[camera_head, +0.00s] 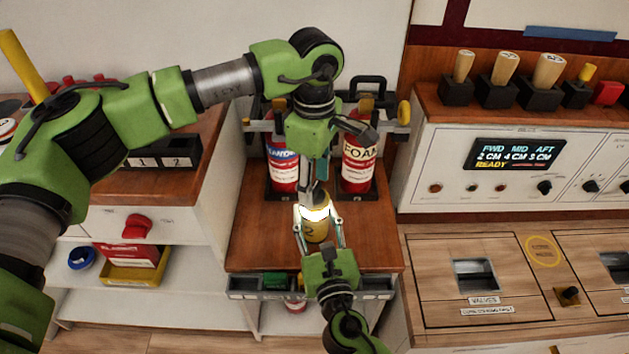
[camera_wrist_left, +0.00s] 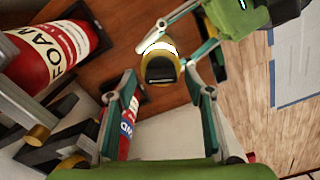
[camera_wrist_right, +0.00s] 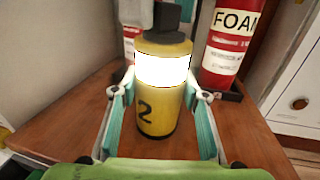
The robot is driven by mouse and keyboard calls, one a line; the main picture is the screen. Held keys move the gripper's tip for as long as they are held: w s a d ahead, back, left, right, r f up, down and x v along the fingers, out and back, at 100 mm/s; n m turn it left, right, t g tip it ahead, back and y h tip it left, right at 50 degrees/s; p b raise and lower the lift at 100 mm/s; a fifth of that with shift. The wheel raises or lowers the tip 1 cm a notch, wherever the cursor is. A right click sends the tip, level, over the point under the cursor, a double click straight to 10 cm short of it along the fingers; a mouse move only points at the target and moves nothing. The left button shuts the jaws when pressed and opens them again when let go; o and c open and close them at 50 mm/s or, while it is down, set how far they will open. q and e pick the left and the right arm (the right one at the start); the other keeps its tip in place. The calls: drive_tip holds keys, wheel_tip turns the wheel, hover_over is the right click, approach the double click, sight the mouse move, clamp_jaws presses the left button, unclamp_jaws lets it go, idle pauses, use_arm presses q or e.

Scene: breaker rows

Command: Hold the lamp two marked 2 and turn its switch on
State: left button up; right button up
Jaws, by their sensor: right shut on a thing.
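Lamp two (camera_head: 316,228) is a yellow cylinder marked 2, with a bright white glowing band and a black switch on top. It also shows in the right wrist view (camera_wrist_right: 158,112). My right gripper (camera_head: 320,220) is shut on its sides and holds it upright above the wooden top. My left gripper (camera_head: 315,190) is just above the lamp, pointing down. In the left wrist view, its fingers stand apart with the black switch (camera_wrist_left: 160,68) showing between their tips. I cannot tell whether they touch it.
A red FOAM extinguisher (camera_head: 358,160) and another red extinguisher (camera_head: 283,165) stand close behind the lamp. A narrow grey tray (camera_head: 258,287) runs along the front edge. A control console (camera_head: 430,155) stands to the right.

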sight(315, 186)
use_arm(q)
wheel_tip(315, 186, up, 12)
idle(0.7)
idle(0.4)
use_arm(e)
drive_tip(key=o, duration=1.6)
drive_tip(key=shift+s, duration=0.1)
drive_tip(key=s, duration=0.3)
drive_tip(key=s+d, duration=0.1)
drive_tip(key=s, duration=0.3)
drive_tip(key=s+d, duration=0.1)
drive_tip(key=s, duration=0.3)
drive_tip(key=shift+s+d, duration=0.15)
drive_tip(key=shift+s, duration=0.2)
